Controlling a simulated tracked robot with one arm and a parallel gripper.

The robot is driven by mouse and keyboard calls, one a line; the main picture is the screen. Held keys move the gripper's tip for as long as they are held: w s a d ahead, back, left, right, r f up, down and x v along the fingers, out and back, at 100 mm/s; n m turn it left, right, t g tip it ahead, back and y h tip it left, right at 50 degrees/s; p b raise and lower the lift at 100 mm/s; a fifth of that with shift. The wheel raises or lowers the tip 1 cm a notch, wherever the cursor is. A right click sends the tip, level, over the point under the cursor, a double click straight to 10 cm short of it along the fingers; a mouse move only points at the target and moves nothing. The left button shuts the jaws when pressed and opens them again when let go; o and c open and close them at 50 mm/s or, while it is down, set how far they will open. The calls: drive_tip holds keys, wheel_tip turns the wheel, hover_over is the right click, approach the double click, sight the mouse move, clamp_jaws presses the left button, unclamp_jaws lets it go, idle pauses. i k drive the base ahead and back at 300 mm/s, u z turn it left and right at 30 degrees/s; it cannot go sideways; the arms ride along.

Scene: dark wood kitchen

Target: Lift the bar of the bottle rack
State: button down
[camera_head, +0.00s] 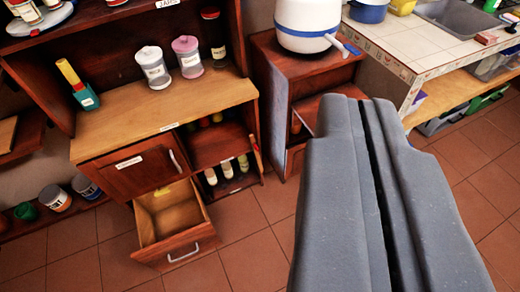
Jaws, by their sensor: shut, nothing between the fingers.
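The bottle rack (229,184) is the low open compartment at the lower right of the wooden cabinet, with several light-topped bottles (227,169) standing in it. A thin reddish-brown wooden piece (255,154) stands steeply at the rack's right edge. I cannot tell whether it is the bar. No bar is clearly seen across the bottles. My gripper (357,108) is large in the right foreground, shut and empty, with only a narrow dark slit between its fingers. In the picture it is to the right of the rack, apart from it.
Jars (153,68) stand on the worktop above. A small wooden cabinet (283,75) holds a white-and-blue pot (307,25). Tiled floor (253,258) is clear before the rack.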

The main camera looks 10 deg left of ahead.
sight(259, 159)
drive_tip(key=i, duration=0.9)
drive_tip(key=u, duration=0.05)
